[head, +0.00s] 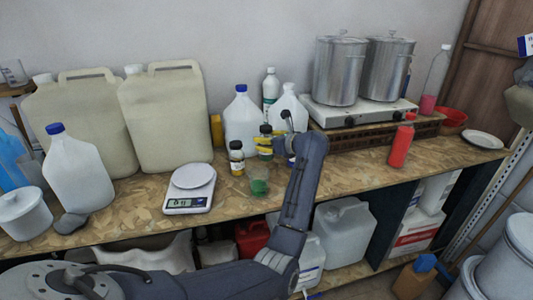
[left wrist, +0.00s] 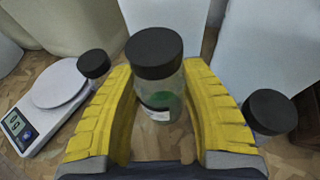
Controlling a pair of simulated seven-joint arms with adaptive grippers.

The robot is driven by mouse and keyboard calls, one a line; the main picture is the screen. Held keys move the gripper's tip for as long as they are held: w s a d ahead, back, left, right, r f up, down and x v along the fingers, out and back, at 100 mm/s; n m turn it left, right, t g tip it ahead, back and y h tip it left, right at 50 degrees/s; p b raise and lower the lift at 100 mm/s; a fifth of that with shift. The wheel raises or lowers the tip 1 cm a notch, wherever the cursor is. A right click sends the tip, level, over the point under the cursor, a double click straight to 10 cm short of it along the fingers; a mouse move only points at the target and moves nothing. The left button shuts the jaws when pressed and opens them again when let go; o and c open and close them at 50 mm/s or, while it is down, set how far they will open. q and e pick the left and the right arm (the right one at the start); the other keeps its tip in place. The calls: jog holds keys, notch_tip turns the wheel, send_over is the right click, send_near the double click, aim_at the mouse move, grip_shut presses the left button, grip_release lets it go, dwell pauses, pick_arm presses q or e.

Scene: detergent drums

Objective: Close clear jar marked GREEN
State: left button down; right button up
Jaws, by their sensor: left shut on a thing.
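The clear jar with green contents (head: 259,182) stands on the bench right of the scale. Its body with a pale label also shows between the fingers in the left wrist view (left wrist: 160,108). My left gripper (head: 265,148) has yellow fingers and is shut on a black lid (left wrist: 155,54). In the head view the lid is above the jar, seemingly with a small gap; the wrist view overlaps them, so contact is hard to tell. My right gripper is not in view.
A black-capped amber jar (head: 236,158) stands left of the gripper. Another black lid (left wrist: 270,112) is close beside the right finger. The scale (head: 190,188) is left, with white jugs (head: 242,120) behind. A red bottle (head: 401,142) stands right, with free bench around it.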

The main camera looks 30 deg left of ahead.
pick_arm(q)
jog(key=shift+f, duration=0.4)
jog(key=shift+f, duration=0.1)
jog(key=shift+f, duration=2.05)
jog(key=shift+f, duration=0.1)
jog(key=c, duration=0.7)
grip_release()
jog(key=shift+c, duration=0.2)
jog(key=shift+d, duration=0.1)
jog(key=v, duration=0.7)
jog(key=shift+d, duration=0.15)
